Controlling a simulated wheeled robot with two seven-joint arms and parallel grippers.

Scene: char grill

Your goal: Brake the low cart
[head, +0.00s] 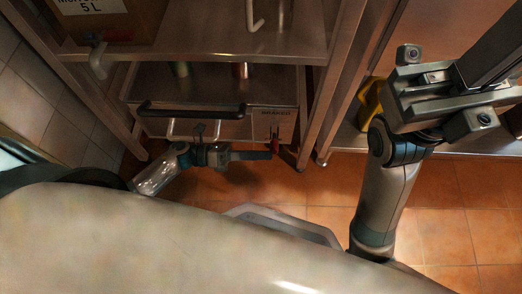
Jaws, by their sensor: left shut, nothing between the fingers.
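The low cart (190,128) stands under a metal shelf, with a black bar handle (192,111) across its front. A pale label with small print is on its front right, and a small red lever (275,142) sits just below the label. My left gripper (266,155) is shut and empty. Its dark fingers point right, with the tips close to the lower end of the red lever; I cannot tell whether they touch. My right gripper (492,50) is raised at the upper right, near the camera, its fingertips cut off by the frame edge.
The metal shelf (215,45) above the cart holds a brown box marked 5 L with a tap. Steel legs stand beside the cart. A yellow object (369,104) is partly hidden behind my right arm. Open tiled floor (440,215) lies at the lower right.

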